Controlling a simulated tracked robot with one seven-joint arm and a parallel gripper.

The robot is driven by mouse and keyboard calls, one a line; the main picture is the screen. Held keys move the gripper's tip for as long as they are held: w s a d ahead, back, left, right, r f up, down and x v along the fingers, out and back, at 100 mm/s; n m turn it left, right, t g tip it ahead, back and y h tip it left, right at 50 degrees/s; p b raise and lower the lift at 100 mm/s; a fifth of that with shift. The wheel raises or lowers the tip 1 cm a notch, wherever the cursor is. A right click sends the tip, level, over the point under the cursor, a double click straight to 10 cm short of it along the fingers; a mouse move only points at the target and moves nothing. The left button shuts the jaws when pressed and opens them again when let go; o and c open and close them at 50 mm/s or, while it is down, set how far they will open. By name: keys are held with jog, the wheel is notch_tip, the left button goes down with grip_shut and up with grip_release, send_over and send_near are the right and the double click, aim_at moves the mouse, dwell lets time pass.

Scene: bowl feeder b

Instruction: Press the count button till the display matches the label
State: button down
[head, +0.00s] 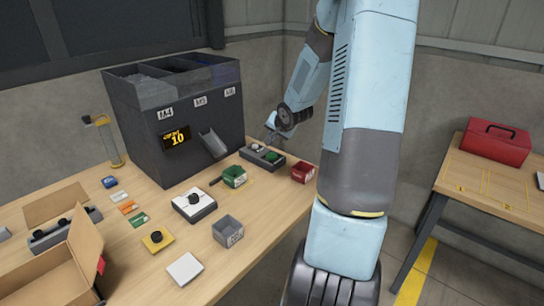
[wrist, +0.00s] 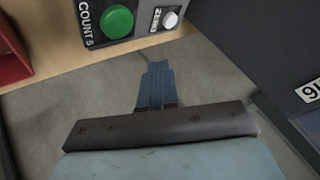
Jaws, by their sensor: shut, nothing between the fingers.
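The display (head: 176,138) on the dark feeder (head: 150,150) shows 10 in yellow in the head view. The button box (head: 248,154) is at the feeder's right on the table. My gripper (wrist: 157,70) is shut and empty. In the head view, my gripper (head: 271,134) is above and behind the button box, apart from it.
A white box with a black knob (head: 194,205) and an open cardboard box (head: 85,265) are farther left. A metal chute (head: 213,144) juts from the feeder.

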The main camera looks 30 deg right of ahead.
aim_at(273, 156)
jog(key=shift+f, duration=2.75)
jog(key=shift+f, duration=0.1)
jog(key=shift+f, duration=0.25)
jog(key=shift+f, duration=0.4)
dwell(0.8)
jog(key=shift+r, duration=0.85)
jog(key=shift+r, duration=0.1)
jog(key=shift+r, duration=2.4)
dwell(0.4)
